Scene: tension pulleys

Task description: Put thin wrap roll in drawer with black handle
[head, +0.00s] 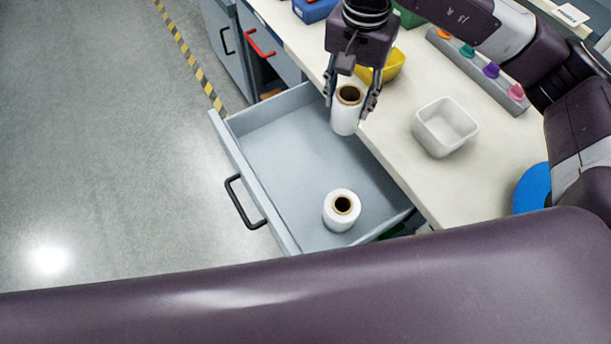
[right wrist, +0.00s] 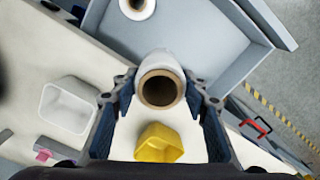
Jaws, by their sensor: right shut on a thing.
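My right gripper (head: 351,95) is shut on a white wrap roll (head: 344,124) with a brown core. It holds the roll upright at the inner edge of the open drawer, beside the worktop. The right wrist view shows this roll (right wrist: 168,62) between the fingers (right wrist: 158,90). The grey drawer (head: 280,160) is pulled out, with a black handle (head: 240,203) on its front. A second white roll (head: 334,219) stands upright in the drawer's near part; it also shows in the right wrist view (right wrist: 146,10). My left gripper is not in view.
On the worktop (head: 400,130) are a white square bin (head: 430,140), a yellow bin (head: 392,68) and a grey rack (head: 465,68) with coloured knobs. A red handle (head: 258,45) is on a neighbouring front. The drawer's middle is clear.

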